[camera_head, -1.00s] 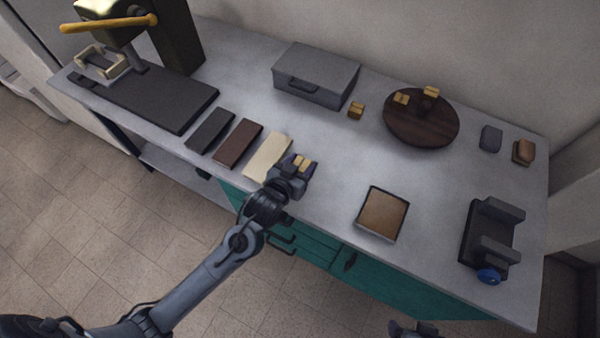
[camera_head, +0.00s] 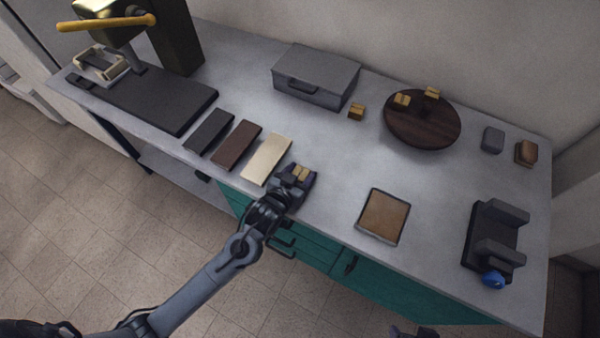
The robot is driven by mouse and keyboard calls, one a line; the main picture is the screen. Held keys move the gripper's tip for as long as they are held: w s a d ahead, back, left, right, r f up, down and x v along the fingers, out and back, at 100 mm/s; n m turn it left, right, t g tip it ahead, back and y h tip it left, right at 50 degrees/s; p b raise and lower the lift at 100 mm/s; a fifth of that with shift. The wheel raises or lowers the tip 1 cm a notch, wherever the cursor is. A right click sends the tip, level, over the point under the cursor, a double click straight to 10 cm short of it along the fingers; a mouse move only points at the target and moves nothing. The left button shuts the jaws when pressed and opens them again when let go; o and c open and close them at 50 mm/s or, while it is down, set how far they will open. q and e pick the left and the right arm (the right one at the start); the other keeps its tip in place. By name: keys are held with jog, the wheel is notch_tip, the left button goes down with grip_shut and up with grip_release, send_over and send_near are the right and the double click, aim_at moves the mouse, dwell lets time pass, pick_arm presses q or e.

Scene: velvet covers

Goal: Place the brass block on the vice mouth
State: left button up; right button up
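My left gripper (camera_head: 303,177) is over the bench's front edge area, just right of the cream slab. A brass block (camera_head: 300,172) sits between its fingers and appears gripped; the fingers partly hide it. The grey vice (camera_head: 483,235) stands at the bench's right end, with two upright jaws, an open gap between them and a blue knob (camera_head: 493,279) at the front. The vice is well to the right of my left gripper. A dark part of my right gripper (camera_head: 412,331) shows at the bottom edge; its fingers cannot be made out.
A brown-topped square tray (camera_head: 384,215) lies between gripper and vice. A round wooden board (camera_head: 415,132) carries brass pieces; another brass piece (camera_head: 356,112) is beside a grey case (camera_head: 316,78). Dark, brown and cream slabs (camera_head: 266,158) lie left. Small blocks (camera_head: 493,139) stand back right.

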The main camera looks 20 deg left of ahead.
pick_arm(q)
jog(key=o, duration=0.3)
jog(key=shift+o, duration=0.2)
jog(key=shift+r, duration=0.2)
jog(key=p+v, duration=0.2)
jog(key=v, duration=0.9)
jog(key=shift+s+d+p, duration=0.1)
jog(key=shift+p, duration=0.2)
jog(key=s+a+f+g, duration=0.1)
jog(key=s+f+g, duration=0.1)
jog(key=s+g, duration=0.3)
jog(key=s+a+f+m+g, duration=0.1)
jog(key=s+g, duration=0.3)
jog(key=s, duration=0.7)
jog(key=shift+a+f+g+y, duration=0.4)
jog(key=shift+a+f, duration=0.3)
jog(key=shift+f, duration=0.1)
